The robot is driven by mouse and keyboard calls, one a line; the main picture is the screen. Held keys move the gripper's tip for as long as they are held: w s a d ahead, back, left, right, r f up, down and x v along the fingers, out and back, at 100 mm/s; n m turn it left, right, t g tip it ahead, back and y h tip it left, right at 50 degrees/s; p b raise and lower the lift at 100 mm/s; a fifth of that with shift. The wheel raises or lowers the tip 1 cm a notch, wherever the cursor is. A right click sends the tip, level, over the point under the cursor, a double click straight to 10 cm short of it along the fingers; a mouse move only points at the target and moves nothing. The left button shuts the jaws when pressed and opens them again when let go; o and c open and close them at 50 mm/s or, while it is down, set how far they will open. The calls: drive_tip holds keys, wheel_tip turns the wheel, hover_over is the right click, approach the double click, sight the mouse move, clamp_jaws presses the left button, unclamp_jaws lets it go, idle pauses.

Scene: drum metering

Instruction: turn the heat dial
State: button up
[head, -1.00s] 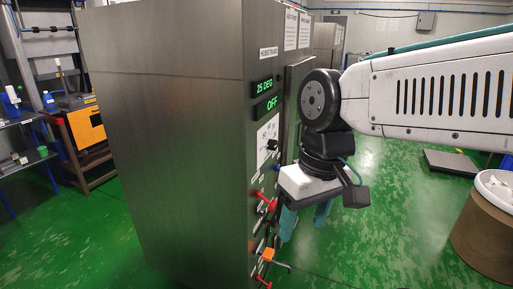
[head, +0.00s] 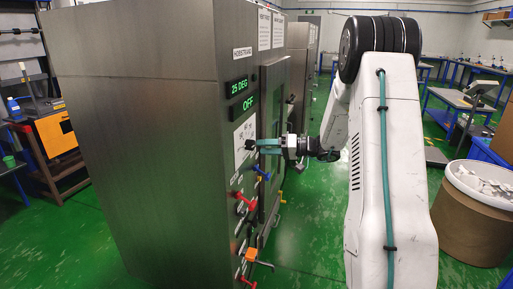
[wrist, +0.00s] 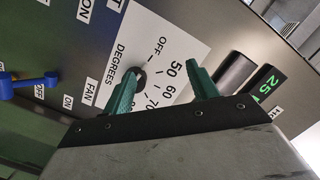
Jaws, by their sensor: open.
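The heat dial is a small black knob (wrist: 141,76) on a white plate (wrist: 165,45) marked DEGREES, OFF, 50, 60 and 70. My gripper (wrist: 162,78) is open. In the wrist view its teal fingers straddle the knob, which sits close by the left finger and is partly hidden by it. Contact cannot be told. In the head view my gripper (head: 260,146) points left at the plate (head: 244,139) on the cabinet front, with its fingertips near the knob (head: 248,145).
The steel cabinet (head: 140,110) has green displays reading 25 DEG (head: 239,86) and OFF (head: 249,103). Below the plate are a blue handle (head: 261,171), a red handle (head: 245,201) and an orange one (head: 253,254). A brown drum (head: 470,225) stands at right.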

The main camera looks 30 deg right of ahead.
sight(254, 146)
drive_tip(key=w+d+f+t+h, duration=0.1)
drive_tip(key=d+f+t, duration=0.15)
drive_tip(key=d, duration=0.25)
drive_tip(key=shift+m, duration=0.4)
drive_tip(key=x, duration=0.7)
drive_tip(key=shift+w+a+f, duration=0.1)
drive_tip(key=shift+w, duration=0.25)
drive_tip(key=c, duration=1)
